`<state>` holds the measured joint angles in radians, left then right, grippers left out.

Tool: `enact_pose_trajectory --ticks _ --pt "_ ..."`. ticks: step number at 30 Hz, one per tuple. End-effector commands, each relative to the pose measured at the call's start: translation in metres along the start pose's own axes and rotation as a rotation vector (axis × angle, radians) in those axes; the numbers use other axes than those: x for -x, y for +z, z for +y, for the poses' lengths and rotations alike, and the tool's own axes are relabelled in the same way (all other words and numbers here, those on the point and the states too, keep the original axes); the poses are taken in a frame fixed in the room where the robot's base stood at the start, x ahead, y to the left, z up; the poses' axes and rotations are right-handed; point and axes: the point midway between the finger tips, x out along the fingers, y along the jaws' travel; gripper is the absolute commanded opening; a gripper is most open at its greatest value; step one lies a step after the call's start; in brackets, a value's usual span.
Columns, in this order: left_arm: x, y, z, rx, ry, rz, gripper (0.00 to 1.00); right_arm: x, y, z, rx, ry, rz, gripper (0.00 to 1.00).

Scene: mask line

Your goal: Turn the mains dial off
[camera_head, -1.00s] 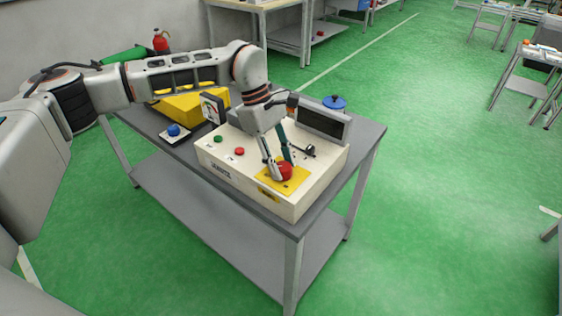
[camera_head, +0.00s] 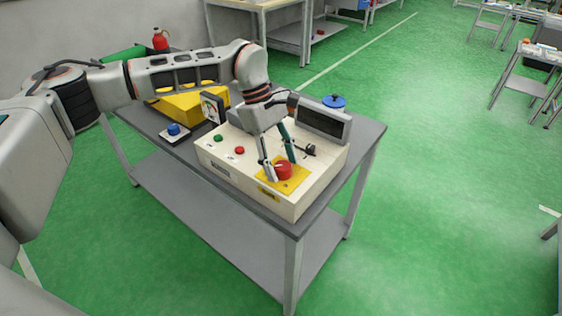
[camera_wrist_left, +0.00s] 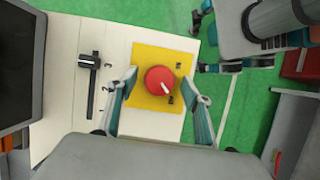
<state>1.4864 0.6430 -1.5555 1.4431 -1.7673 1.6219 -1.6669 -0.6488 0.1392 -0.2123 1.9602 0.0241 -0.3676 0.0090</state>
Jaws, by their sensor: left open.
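The mains dial is a red round knob (camera_head: 283,170) on a yellow plate (camera_head: 297,183) at the front right of a cream console (camera_head: 240,173). In the left wrist view the dial (camera_wrist_left: 159,80) has a white mark pointing to the lower right, towards one of the small dark marks on the plate. My left gripper (camera_head: 281,169) is open and points down over the dial, one finger on each side. In the left wrist view gaps show between the dial and both fingers.
The console also bears a green button (camera_head: 218,138), a red button (camera_head: 239,150), a black lever (camera_head: 309,149) and a dark screen (camera_head: 323,123). A blue button box (camera_head: 173,131) and a yellow object (camera_head: 187,106) are on the grey table (camera_head: 366,134).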

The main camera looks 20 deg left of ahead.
Motion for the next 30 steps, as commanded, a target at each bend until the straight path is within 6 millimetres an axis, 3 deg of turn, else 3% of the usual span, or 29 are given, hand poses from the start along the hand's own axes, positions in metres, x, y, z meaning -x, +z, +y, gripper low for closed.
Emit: enact_pose_trajectory --ticks 7,21,30 --pt "0.015 0.000 0.001 0.001 0.003 0.001 0.50 0.000 -0.001 0.001 0.002 0.001 0.002 0.33" --pt "0.102 0.000 0.001 0.001 0.002 0.001 0.50 0.000 -0.001 0.000 0.001 0.000 0.002 0.33" --pt "0.120 0.000 0.000 0.000 0.000 0.000 0.50 0.000 -0.001 0.000 0.000 0.000 0.002 0.33"
